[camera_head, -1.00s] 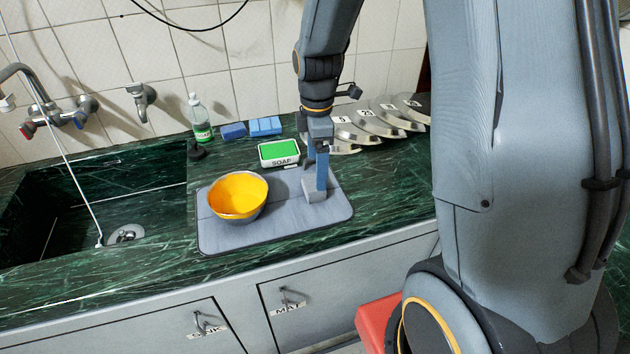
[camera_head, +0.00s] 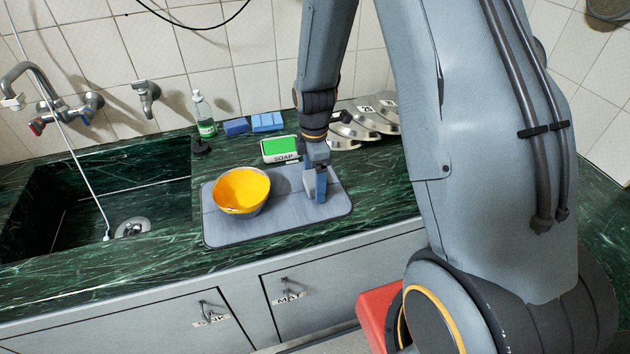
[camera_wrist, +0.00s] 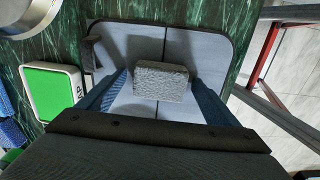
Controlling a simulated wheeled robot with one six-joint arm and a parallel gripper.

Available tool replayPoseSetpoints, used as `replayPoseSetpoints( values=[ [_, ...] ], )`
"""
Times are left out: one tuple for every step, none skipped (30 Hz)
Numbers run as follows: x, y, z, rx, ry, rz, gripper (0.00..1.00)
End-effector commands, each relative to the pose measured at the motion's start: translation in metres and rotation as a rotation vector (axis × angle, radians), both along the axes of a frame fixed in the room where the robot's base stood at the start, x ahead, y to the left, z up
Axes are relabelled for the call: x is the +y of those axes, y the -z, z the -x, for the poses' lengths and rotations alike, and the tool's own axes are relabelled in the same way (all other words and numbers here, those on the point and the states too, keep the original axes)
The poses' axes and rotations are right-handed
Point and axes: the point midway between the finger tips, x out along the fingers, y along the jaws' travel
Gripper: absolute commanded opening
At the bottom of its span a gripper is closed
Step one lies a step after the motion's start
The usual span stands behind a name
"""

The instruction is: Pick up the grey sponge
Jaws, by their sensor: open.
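The grey sponge (camera_wrist: 161,82) is a small speckled block on the grey mat (camera_wrist: 205,42). In the wrist view it sits between the two blue fingers of my gripper (camera_wrist: 158,92), which are open, one on each side of it. I cannot tell whether either finger touches it. In the head view my gripper (camera_head: 316,190) is down at the right part of the mat, and the sponge (camera_head: 308,188) is partly hidden behind a finger.
A yellow-lined bowl (camera_head: 241,192) stands on the left of the mat. A green-topped soap box (camera_head: 281,149) is just behind the mat. Blue sponges (camera_head: 267,122), a bottle (camera_head: 203,115) and metal plates (camera_head: 368,118) stand farther back. A sink (camera_head: 100,195) is at left.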

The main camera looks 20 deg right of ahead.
Motion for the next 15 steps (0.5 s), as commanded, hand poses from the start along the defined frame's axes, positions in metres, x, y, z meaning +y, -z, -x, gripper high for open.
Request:
replayPoseSetpoints(
  values=[
    [0.0, 0.0016, 0.0004, 0.001, 0.0, 0.0, 0.84],
    [0.0, 0.0021, 0.0003, 0.001, 0.0, 0.0, 0.84],
    [0.0, 0.0025, 0.0002, 0.001, 0.0, 0.0, 0.84],
    [0.0, 0.0026, 0.0001, 0.0, 0.0, 0.0, 0.84],
    [0.0, 0.0025, 0.0001, 0.0, 0.0, 0.0, 0.84],
    [0.0, 0.0025, 0.0001, 0.0, 0.0, 0.0, 0.84],
    [0.0, 0.0024, 0.0, 0.0, 0.0, 0.0, 0.84],
    [0.0, 0.0024, 0.0, 0.0, 0.0, 0.0, 0.84],
    [0.0, 0.0024, 0.0, 0.0, 0.0, 0.0, 0.79],
    [0.0, 0.0023, 0.0, 0.0, 0.0, 0.0, 0.74],
    [0.0, 0.0023, 0.0, 0.0, 0.0, 0.0, 0.69],
    [0.0, 0.0023, 0.0, 0.0, 0.0, 0.0, 0.62],
    [0.0, 0.0022, 0.0, 0.0, 0.0, 0.0, 0.57],
    [0.0, 0.0022, 0.0, 0.0, 0.001, 0.0, 0.52],
    [-0.0001, 0.0022, 0.0, 0.0, 0.001, 0.0, 0.46]
  ],
)
